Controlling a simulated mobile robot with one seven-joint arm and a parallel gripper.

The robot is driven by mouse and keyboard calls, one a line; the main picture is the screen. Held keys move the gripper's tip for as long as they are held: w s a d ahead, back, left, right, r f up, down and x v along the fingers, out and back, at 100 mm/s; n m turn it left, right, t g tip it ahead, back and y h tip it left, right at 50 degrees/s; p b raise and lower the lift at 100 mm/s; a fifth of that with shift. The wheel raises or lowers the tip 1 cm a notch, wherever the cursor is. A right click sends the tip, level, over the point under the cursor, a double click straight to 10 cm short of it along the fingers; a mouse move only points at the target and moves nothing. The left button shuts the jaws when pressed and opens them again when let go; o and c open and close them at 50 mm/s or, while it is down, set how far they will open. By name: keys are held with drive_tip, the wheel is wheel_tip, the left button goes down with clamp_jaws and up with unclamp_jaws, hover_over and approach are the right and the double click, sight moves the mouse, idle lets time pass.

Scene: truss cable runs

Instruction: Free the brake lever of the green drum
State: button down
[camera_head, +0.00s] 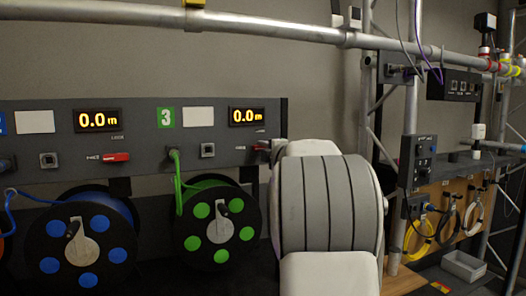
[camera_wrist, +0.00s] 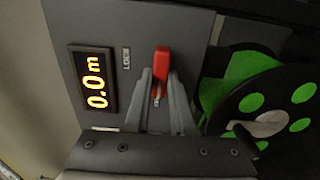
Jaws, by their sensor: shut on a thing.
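The green drum (camera_head: 216,226) hangs under panel number 3, and its green discs also show at the right of the wrist view (camera_wrist: 248,102). Its red brake lever (camera_wrist: 161,62) is on the panel beside the LOCK label and the 0.0 m display (camera_wrist: 92,80). My gripper (camera_wrist: 160,84) is shut on the lever, with one grey finger on each side and the red end standing out past the fingertips. In the head view my arm hides most of the gripper and lever.
The blue drum (camera_head: 81,240) stands to the left, with its own red lever (camera_head: 117,157) above it. A horizontal pipe (camera_head: 260,25) crosses above the panel. A truss upright with a switch box (camera_head: 420,160) and hung cable coils is at the right.

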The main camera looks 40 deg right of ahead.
drive_tip(key=c, duration=0.8)
unclamp_jaws()
drive_tip(key=shift+o, duration=0.2)
drive_tip(key=shift+s, duration=0.1)
drive_tip(key=v, duration=1.7)
drive_tip(key=shift+s, duration=0.2)
drive_tip(key=shift+d+f, duration=0.1)
